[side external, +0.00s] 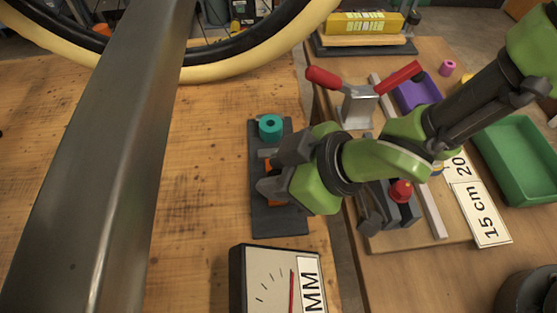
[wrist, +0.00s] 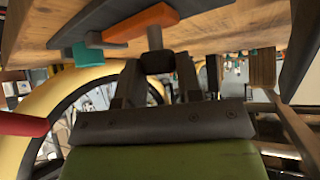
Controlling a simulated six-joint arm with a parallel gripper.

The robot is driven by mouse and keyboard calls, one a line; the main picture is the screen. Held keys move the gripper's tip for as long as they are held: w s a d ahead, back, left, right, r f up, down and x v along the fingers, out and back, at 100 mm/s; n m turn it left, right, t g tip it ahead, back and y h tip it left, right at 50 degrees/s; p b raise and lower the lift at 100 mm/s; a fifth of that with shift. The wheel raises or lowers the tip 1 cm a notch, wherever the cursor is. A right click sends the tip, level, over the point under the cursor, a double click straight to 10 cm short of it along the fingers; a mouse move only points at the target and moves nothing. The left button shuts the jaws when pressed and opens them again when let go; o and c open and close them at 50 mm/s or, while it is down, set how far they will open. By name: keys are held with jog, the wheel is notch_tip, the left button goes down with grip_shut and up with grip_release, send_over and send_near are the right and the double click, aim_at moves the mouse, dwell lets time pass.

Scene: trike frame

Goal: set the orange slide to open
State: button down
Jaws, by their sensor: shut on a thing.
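The orange slide (wrist: 142,22) crosses a dark bar in the wrist view, with a dark knob on a short stem. My gripper (wrist: 157,68) has its two fingers on either side of this knob and is shut on it. In the side external view my gripper (side external: 268,173) is over the dark base plate (side external: 280,222). It hides most of the slide there, with only a little orange (side external: 272,195) showing. A teal round knob (side external: 270,126) stands at the plate's far end. I cannot tell the slide's setting from these views.
A thick grey metal tube (side external: 110,170) and a wheel (side external: 225,65) are to the left. A red-handled clamp (side external: 360,95), purple tray (side external: 418,92) and green tray (side external: 515,160) are to the right.

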jog(key=shift+s, duration=0.25)
jog(key=c, duration=0.8)
grip_release()
jog(key=v, duration=1)
jog(key=shift+w, duration=0.1)
